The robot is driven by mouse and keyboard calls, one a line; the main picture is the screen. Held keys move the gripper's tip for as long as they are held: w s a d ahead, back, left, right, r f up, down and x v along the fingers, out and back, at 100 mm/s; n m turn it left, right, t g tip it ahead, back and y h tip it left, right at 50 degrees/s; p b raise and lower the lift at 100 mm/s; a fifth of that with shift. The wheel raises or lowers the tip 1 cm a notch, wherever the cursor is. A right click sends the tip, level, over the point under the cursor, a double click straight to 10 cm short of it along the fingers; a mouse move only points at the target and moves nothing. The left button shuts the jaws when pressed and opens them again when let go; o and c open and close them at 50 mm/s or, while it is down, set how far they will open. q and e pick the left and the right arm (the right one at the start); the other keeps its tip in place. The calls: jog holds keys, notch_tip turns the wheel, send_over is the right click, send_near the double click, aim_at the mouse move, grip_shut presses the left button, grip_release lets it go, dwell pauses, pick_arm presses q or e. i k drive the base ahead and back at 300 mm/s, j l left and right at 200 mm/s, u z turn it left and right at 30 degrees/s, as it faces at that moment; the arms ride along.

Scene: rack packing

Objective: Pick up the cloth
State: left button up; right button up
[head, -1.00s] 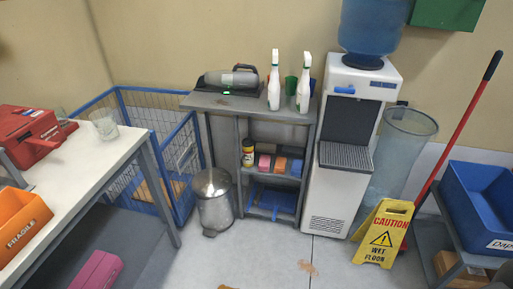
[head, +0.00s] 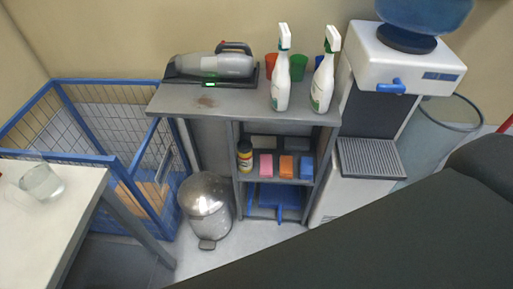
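I cannot make out a cloth for certain in the head view. The grey shelf unit (head: 170,100) holds small pink (head: 266,165), orange (head: 286,167) and blue (head: 307,167) blocks on its middle shelf, with pale and dark items behind them that I cannot identify. A blue item like a dustpan (head: 268,197) is on the lower shelf. A dark arm link of mine crosses the lower right and hides what is behind it. Neither gripper shows.
Two spray bottles (head: 281,75), cups (head: 298,66) and a handheld vacuum (head: 212,66) stand on the unit's top. A water dispenser (head: 369,120) is to its right, a metal bin (head: 206,208) and blue wire cage (head: 110,160) to its left. A glass (head: 42,182) stands on the white table (head: 45,225).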

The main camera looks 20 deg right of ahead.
aim_at(265, 161)
jog(key=i+u, duration=0.1)
jog(key=i, duration=0.9)
jog(key=l, duration=0.1)
